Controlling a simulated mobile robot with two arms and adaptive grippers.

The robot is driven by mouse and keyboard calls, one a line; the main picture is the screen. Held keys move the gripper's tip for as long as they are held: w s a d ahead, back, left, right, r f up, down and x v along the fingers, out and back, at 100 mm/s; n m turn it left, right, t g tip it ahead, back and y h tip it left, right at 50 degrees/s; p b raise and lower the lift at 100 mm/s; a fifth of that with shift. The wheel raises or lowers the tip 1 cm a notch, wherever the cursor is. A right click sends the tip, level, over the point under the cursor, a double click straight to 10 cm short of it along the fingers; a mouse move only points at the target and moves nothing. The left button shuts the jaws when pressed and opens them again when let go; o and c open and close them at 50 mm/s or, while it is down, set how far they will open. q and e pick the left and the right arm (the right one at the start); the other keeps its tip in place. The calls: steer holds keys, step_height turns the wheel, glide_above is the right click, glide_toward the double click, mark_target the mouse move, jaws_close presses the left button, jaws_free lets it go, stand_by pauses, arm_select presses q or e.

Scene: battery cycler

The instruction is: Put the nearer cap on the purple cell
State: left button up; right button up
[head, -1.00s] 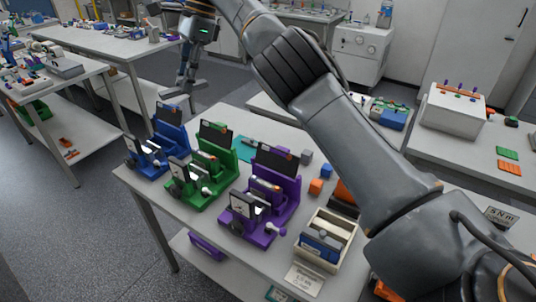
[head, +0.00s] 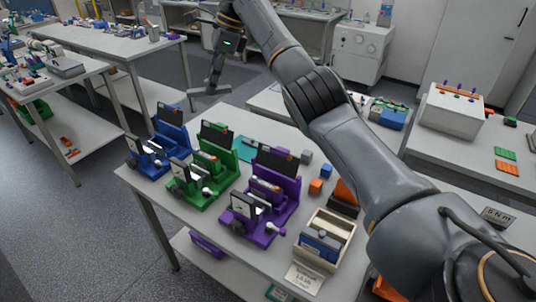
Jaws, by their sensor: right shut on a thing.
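The purple cell (head: 287,212) stands on the near table, the rightmost of three similar cells. It has a dark panel at its back and a white-faced dial at its front. My right gripper (head: 208,91) hangs beyond the table's far left edge, well behind the cells and apart from them. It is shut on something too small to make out. I cannot tell any cap for certain in this view. My left gripper is not in view.
A blue cell (head: 173,137) and a green cell (head: 216,165) stand left of the purple one. My right arm spans the right side.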

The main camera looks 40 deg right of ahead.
steer(key=s+d+f+m+t+p, duration=0.1)
steer(key=d+f+m+p, duration=0.1)
steer(key=d+f+m, duration=0.4)
steer(key=m+t+h+p, duration=0.1)
steer(key=m+h+p, duration=0.1)
steer(key=m, duration=0.1)
glide_above(265, 183)
steer(key=s, duration=0.1)
step_height(265, 183, down, 18)
steer(key=f, duration=0.3)
steer(key=shift+s+d+f, duration=0.2)
steer(key=shift+f, duration=0.15)
steer(key=shift+f+b, duration=0.55)
steer(key=shift+f, duration=0.8)
steer(key=shift+p, duration=0.35)
steer(key=shift+f, duration=0.65)
steer(key=shift+t, duration=0.3)
steer(key=o, duration=0.9)
steer(key=shift+o, duration=0.4)
